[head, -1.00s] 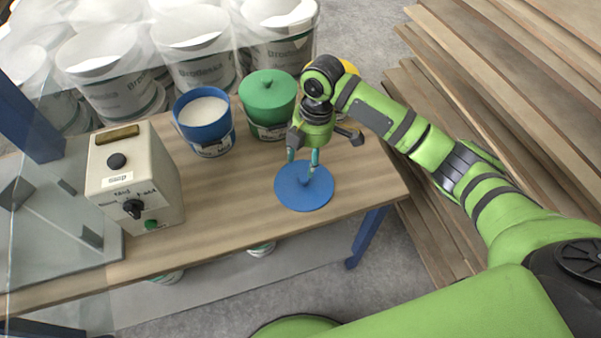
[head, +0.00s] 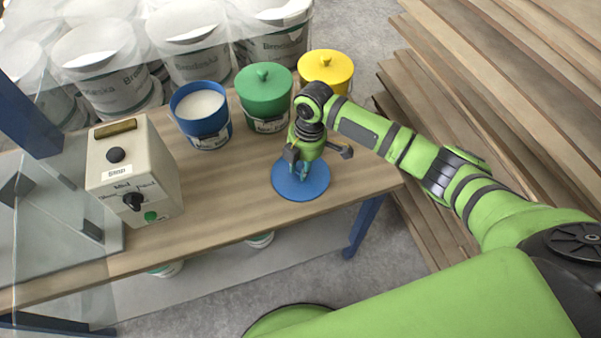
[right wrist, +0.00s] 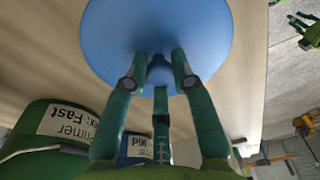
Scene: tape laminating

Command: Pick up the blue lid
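The blue lid (head: 315,187) lies flat on the wooden table near its right front edge, partly hidden by my right gripper. My right gripper (head: 299,172) points down over the middle of the lid. In the right wrist view its teal fingers (right wrist: 158,78) surround the small knob of the blue lid (right wrist: 205,35). The fingertips are very close to the knob; whether they press on it cannot be told. A small green part with teal fingers (right wrist: 301,24), probably my left gripper, shows at the upper right of the right wrist view. My left gripper does not show in the head view.
A blue bucket with white contents (head: 202,114), a green-lidded bucket (head: 264,92) and a yellow-lidded bucket (head: 326,68) stand behind the lid. A beige control box (head: 134,172) stands at the left. Table (head: 225,212) left of the lid is clear. Planks (head: 470,100) lie at right.

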